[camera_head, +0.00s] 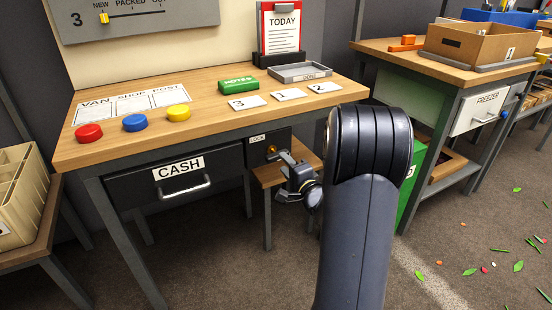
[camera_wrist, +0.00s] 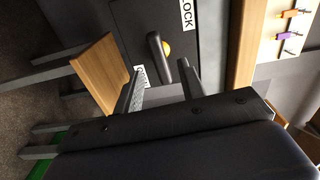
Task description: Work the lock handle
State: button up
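The lock handle (camera_wrist: 154,48) is a dark grey lever on a brass-coloured hub, mounted on a dark panel (camera_wrist: 128,18) under the LOCK label (camera_wrist: 186,14). In the head view the brass hub (camera_head: 271,149) shows on the bench front, right of the CASH drawer (camera_head: 163,186). My gripper (camera_head: 281,176) is in front of the panel, to the lower right of the hub. In the wrist view my gripper (camera_wrist: 157,72) is open, with a finger on either side of the lever's lower end. I cannot tell whether either finger touches it.
A wooden stool (camera_head: 268,176) stands below and behind my gripper. The bench top (camera_head: 215,100) above carries buttons, numbered cards and a green block (camera_head: 238,85). A second label (camera_wrist: 139,75) is partly hidden by a finger.

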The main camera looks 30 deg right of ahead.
aim_at(275, 154)
jog(key=shift+w+a+b, duration=0.1)
jog(key=shift+w+b, duration=0.45)
jog(key=shift+w, duration=2.2)
jog(key=shift+c, duration=0.4)
grip_shut()
